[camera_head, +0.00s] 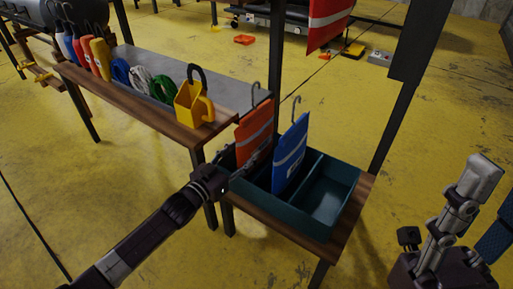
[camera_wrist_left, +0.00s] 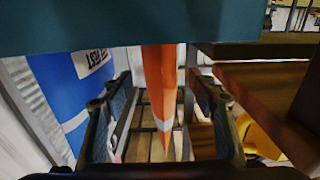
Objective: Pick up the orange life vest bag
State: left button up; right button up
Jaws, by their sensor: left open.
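An orange bag (camera_head: 254,132) with a pale band and a hook on top stands upright in the left part of a teal bin (camera_head: 330,226). A blue bag (camera_head: 291,152) with a pale band stands just right of it. My left gripper (camera_head: 248,164) is at the orange bag's lower front and partly hides it. In the left wrist view, the open fingers of my left gripper (camera_wrist_left: 158,108) lie on either side of the narrow orange bag (camera_wrist_left: 158,85). The blue bag (camera_wrist_left: 68,95) is outside the left finger.
The bin stands on a low wooden table (camera_head: 340,246) beside a dark post. A longer bench (camera_head: 130,95) holds coloured bottles, rope coils and a yellow container (camera_head: 193,104). A red-orange bag (camera_head: 326,20) hangs above. My right arm is at lower right. Yellow floor is open at left.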

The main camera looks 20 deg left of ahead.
pick_arm(q)
jog(key=shift+w+d+f+b, duration=0.15)
jog(key=shift+w+f+b, duration=0.1)
jog(key=shift+w, duration=0.35)
jog(key=shift+w+d+f+b, duration=0.15)
jog(key=shift+w+b, duration=0.1)
jog(key=shift+w, duration=0.35)
jog(key=shift+w+d+r, duration=0.15)
jog(key=shift+w, duration=0.35)
jog(key=shift+c, duration=0.6)
grip_shut()
jog(key=shift+r, duration=0.1)
